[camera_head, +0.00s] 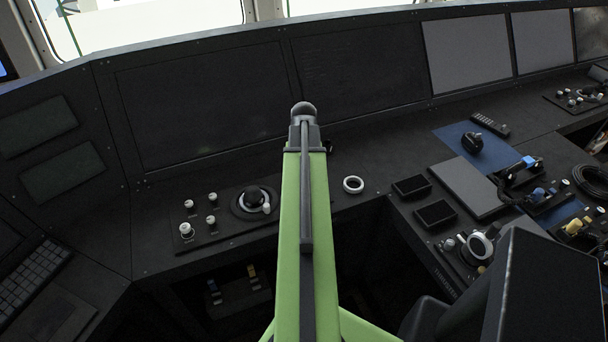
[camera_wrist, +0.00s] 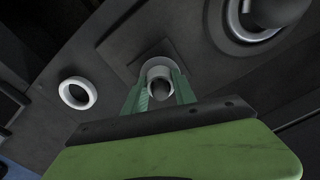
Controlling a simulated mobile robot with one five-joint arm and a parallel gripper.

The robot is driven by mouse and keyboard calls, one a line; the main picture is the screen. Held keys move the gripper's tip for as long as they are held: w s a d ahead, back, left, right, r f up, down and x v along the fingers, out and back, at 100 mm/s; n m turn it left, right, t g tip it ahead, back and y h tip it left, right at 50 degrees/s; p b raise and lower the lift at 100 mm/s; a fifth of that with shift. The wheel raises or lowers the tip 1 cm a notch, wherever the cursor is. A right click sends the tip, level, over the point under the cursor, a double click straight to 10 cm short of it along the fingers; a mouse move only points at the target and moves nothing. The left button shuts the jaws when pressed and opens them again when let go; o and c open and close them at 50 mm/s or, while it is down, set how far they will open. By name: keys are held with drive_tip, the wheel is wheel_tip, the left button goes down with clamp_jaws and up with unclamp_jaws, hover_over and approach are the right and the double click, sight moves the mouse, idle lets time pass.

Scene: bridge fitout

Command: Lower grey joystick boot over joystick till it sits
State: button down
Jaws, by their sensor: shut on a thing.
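My gripper (camera_wrist: 160,92) is seen in the wrist view, its two green fingers shut on the grey joystick boot (camera_wrist: 158,63). The boot is a light grey, hollow collar. A dark round shape, which looks like the joystick's top (camera_wrist: 159,87), shows inside its opening. Boot and fingers are over a dark square plate (camera_wrist: 126,52) on the console. How far the boot is down, and whether it touches the plate, I cannot tell. In the head view my green arm hides the gripper, boot and this joystick.
A white ring (camera_head: 353,184) lies loose on the console beside the arm; it also shows in the wrist view (camera_wrist: 78,93). On the other side stands a dark ball-topped lever (camera_head: 254,197) in a round base, with several white knobs (camera_head: 186,231) nearby. Dark screens rise behind.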

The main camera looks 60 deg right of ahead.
drive_tip(key=shift+f+b, duration=1.15)
drive_tip(key=shift+f, duration=0.15)
drive_tip(key=shift+r, duration=0.1)
drive_tip(key=c, duration=0.9)
unclamp_jaws()
wheel_tip(320, 180, up, 17)
drive_tip(key=p, duration=1.7)
drive_tip(key=shift+r+p, duration=0.2)
drive_tip(key=shift+p, duration=0.1)
